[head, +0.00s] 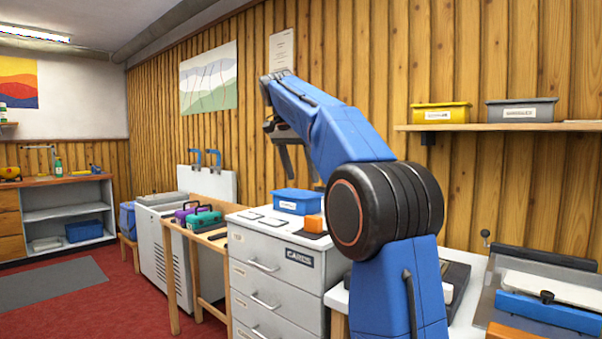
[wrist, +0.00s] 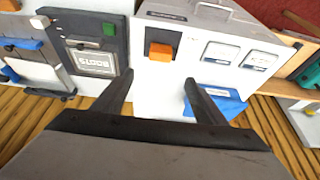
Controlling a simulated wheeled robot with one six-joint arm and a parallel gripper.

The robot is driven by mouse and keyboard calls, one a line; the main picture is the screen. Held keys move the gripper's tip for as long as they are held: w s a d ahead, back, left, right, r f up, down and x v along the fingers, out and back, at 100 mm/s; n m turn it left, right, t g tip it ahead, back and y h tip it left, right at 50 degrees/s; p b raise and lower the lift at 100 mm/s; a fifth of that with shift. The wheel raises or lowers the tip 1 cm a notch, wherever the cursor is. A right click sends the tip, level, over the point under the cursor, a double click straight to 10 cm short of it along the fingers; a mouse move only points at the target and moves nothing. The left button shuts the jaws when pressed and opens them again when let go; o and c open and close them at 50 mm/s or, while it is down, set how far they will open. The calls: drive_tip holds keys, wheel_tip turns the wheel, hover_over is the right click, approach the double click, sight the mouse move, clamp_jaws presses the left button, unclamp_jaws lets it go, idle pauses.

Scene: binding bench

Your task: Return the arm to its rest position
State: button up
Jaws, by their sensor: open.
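My gripper (head: 299,172) hangs at the end of my raised blue arm, pointing down above the white drawer cabinet (head: 270,264). In the wrist view my gripper (wrist: 158,78) has its two dark fingers spread apart, with nothing between them. Below it, an orange block (head: 313,224) sits on a dark pad on the cabinet top; the block also shows in the wrist view (wrist: 160,52). A blue bin (head: 298,201) stands at the back of the cabinet top, below the fingers and clear of them.
A wall shelf (head: 520,127) at the right holds a yellow bin (head: 441,112) and a grey bin (head: 522,110). A bench with a blue-and-white device (head: 550,308) stands at the right. A wooden stand with a teal case (head: 203,220) is left of the cabinet. Red floor at left is open.

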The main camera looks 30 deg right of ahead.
idle(0.3)
drive_tip(key=s+a+f+n+t+y, duration=0.1)
drive_tip(key=s+a+f+n, duration=0.35)
drive_tip(key=s+f, duration=0.45)
drive_tip(key=s+a+f+n+t+y, duration=0.1)
drive_tip(key=s+a+f+n, duration=0.4)
drive_tip(key=s, duration=0.6)
drive_tip(key=s+a+f+n+y, duration=0.1)
drive_tip(key=s+a+f+n, duration=0.1)
drive_tip(key=s+f, duration=0.7)
drive_tip(key=s+a+f+n+t+y, duration=0.1)
drive_tip(key=s+a+f+n, duration=0.1)
drive_tip(key=s+a+f, duration=0.3)
drive_tip(key=s+f, duration=0.4)
drive_tip(key=f, duration=0.6)
drive_tip(key=shift+s+f, duration=0.3)
drive_tip(key=shift+f, duration=0.1)
drive_tip(key=shift+n, duration=0.25)
